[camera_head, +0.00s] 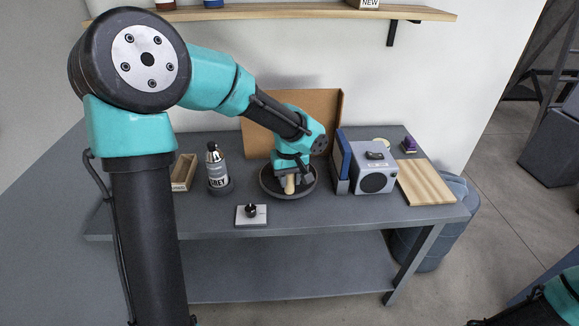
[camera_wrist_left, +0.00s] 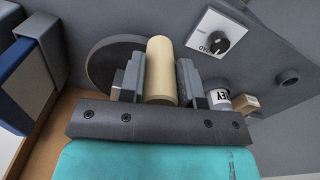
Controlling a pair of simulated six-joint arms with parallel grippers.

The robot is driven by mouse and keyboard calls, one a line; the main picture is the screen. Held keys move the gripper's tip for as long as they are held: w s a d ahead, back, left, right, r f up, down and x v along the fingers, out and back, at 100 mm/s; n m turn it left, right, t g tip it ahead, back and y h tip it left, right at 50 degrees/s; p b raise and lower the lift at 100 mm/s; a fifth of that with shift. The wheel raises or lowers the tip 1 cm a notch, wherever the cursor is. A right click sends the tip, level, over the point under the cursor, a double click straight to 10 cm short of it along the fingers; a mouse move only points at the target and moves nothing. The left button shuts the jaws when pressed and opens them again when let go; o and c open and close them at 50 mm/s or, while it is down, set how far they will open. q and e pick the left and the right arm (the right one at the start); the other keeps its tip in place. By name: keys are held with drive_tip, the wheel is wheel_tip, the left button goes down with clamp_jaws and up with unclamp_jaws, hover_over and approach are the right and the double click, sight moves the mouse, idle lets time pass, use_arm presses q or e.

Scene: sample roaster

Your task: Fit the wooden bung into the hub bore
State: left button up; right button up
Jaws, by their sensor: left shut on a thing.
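The wooden bung (camera_head: 290,184) is a pale, smooth cylinder. It also shows in the left wrist view (camera_wrist_left: 161,72), between the two grey fingers. My left gripper (camera_head: 289,188) is shut on it and holds it over the dark round pan (camera_head: 264,186) on the bench. In the left wrist view the pan (camera_wrist_left: 98,68) shows as a dark disc, partly behind the fingers and the bung. The hub bore cannot be made out; the gripper and bung cover the pan's middle. Whether the bung touches the pan cannot be told. My right gripper is out of view.
A labelled bottle (camera_head: 217,170) and a wooden box (camera_head: 184,172) stand left of the pan. A white plate with a black knob (camera_head: 251,214) lies in front. A cardboard panel (camera_head: 262,140) stands behind. A grey speaker-like box (camera_head: 376,180) and wooden board (camera_head: 426,183) are right.

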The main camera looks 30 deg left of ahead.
use_arm(q)
drive_tip(key=w+a, duration=0.2)
drive_tip(key=w, duration=0.2)
drive_tip(key=w+a+f, duration=0.1)
drive_tip(key=w+a, duration=0.2)
drive_tip(key=w, duration=0.1)
drive_tip(key=w+a, duration=0.2)
drive_tip(key=w, duration=0.2)
drive_tip(key=shift+w+a+f, duration=0.2)
drive_tip(key=shift+a, duration=0.1)
drive_tip(key=shift+w+a, duration=0.15)
drive_tip(key=shift+w, duration=0.1)
wheel_tip(320, 180, down, 3)
drive_tip(key=shift+f, duration=0.35)
drive_tip(key=shift+s+f, duration=0.1)
drive_tip(key=shift+f, duration=0.05)
